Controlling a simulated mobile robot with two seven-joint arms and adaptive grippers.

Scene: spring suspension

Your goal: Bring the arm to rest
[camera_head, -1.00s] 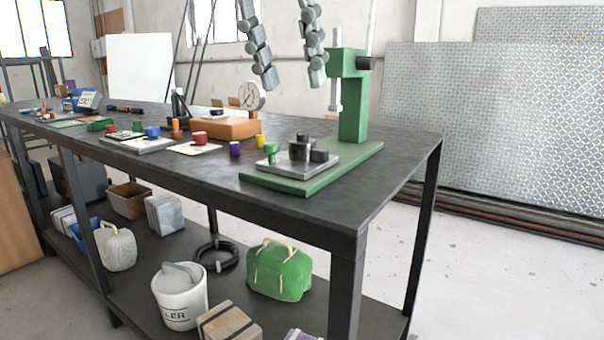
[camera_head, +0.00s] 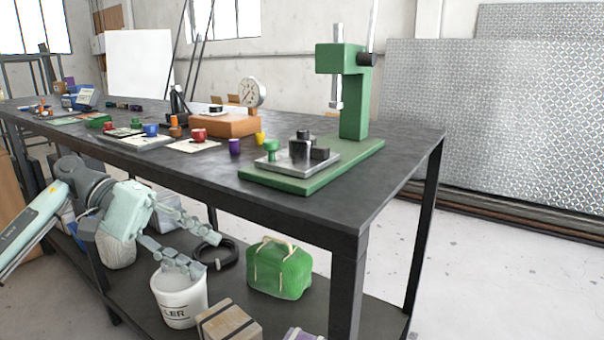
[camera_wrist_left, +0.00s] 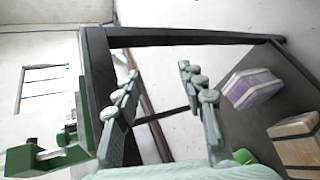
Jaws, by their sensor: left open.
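My left gripper (camera_head: 212,252) is open and empty in the head view. It hangs in front of the workbench, below the tabletop's front edge and in front of the lower shelf's contents. Its arm comes in from the left. In the left wrist view its two fingers (camera_wrist_left: 163,105) stand apart with nothing between them. My right gripper is not in view. The green press (camera_head: 352,90) stands on its base at the right of the workbench top (camera_head: 330,215), with a metal plate (camera_head: 318,163) carrying dark blocks and a green piece.
On the bench are a dial gauge (camera_head: 252,92) by an orange block (camera_head: 225,125) and several small coloured cups. The lower shelf holds a green bag (camera_head: 280,268), a white bucket (camera_head: 178,305) and boxes (camera_head: 228,322). The floor right of the bench is clear.

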